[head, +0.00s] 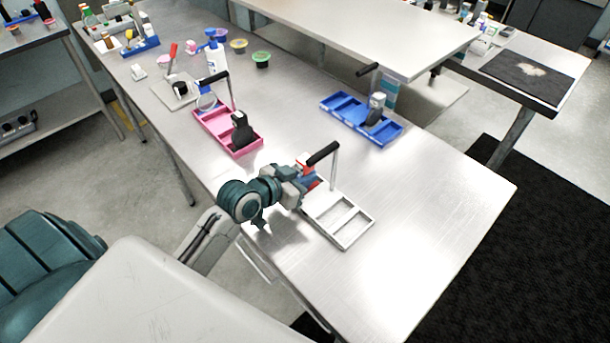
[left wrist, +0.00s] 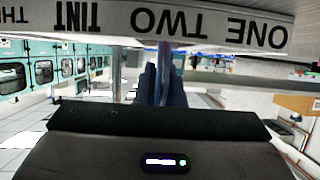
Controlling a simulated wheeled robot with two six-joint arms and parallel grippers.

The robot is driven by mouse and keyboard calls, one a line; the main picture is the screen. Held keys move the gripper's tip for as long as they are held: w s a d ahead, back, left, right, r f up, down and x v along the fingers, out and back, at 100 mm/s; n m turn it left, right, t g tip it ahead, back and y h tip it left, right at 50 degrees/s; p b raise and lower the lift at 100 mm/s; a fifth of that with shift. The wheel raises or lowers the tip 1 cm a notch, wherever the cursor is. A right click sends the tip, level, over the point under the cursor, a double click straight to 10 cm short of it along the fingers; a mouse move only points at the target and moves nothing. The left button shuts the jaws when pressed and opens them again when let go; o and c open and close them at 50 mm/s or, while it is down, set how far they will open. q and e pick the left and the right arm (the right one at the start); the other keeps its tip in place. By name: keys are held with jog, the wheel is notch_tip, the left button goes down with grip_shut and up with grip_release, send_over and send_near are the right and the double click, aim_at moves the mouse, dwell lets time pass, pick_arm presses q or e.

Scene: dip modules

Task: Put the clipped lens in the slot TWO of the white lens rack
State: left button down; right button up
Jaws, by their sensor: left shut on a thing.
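The white lens rack (head: 354,241) lies near the front of the metal table, with open compartments. Its label strip (left wrist: 160,28) crosses the top of the left wrist view, upside down, reading ONE, TWO, TINT and the start of another word. My left gripper (head: 308,183) is at the rack's far left end in the head view. In the left wrist view its dark fingers (left wrist: 163,85) are shut on a thin bluish thing (left wrist: 165,62), seen edge-on and apparently the clipped lens, in line with the word TWO. The lens's lower edge and slot TWO's opening are hidden. My right gripper is out of view.
A black-handled post (head: 323,153) rises close beside my left gripper. A pink rack (head: 213,128) and a blue rack (head: 345,113), each holding a dark item, stand farther back. Bottles and small tubs stand at the far left. The table's right front is clear.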

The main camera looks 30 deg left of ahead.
pick_arm(q)
jog(key=c, duration=1.5)
grip_release()
jog(key=shift+f, duration=0.1)
jog(key=v, duration=1)
jog(key=shift+v, duration=1.1)
jog(key=shift+w, duration=0.1)
